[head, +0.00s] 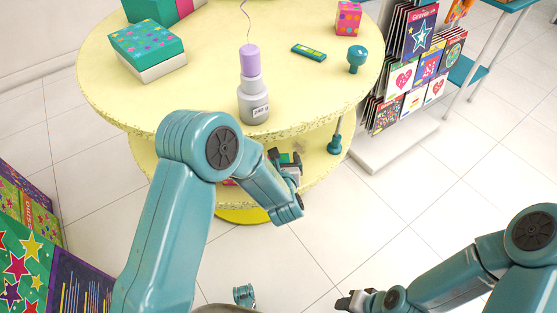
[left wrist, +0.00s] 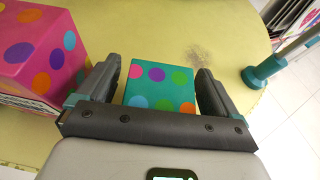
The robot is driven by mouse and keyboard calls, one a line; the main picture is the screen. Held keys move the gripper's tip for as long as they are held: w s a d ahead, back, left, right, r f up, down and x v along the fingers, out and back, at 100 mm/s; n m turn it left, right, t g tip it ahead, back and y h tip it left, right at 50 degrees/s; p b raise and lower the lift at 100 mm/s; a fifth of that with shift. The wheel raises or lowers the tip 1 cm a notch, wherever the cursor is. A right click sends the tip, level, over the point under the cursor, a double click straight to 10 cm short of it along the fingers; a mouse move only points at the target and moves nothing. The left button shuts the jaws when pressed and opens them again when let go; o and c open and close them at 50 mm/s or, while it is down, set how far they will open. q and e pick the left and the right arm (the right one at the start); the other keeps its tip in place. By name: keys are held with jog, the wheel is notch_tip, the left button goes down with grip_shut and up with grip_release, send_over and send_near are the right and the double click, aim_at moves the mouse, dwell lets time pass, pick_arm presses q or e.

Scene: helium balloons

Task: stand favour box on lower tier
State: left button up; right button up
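A small teal favour box with coloured dots (left wrist: 160,88) is between the fingers of my left gripper (left wrist: 160,85) in the left wrist view. Thin gaps show beside the box, so the fingers look open around it. Its underside is hidden, and I cannot tell whether it rests on the tier. In the head view my left gripper (head: 286,160) is over the lower tier (head: 318,165) of the yellow table, and my arm hides much of that tier. My right gripper (head: 346,301) is low at the bottom, away from the table; its finger opening is unclear.
A pink dotted box (left wrist: 40,50) stands close left of my left gripper. A teal post (head: 335,143) is on the right. The upper tier (head: 200,70) overhangs, holding a grey canister (head: 252,98), a teal-lidded box (head: 147,45) and a pink box (head: 348,18). A card rack (head: 410,75) stands right.

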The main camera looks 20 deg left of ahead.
pick_arm(q)
jog(key=shift+r, duration=0.1)
jog(key=shift+r, duration=0.2)
jog(key=p+v, duration=0.2)
jog(key=v, duration=1)
jog(key=shift+f, duration=0.1)
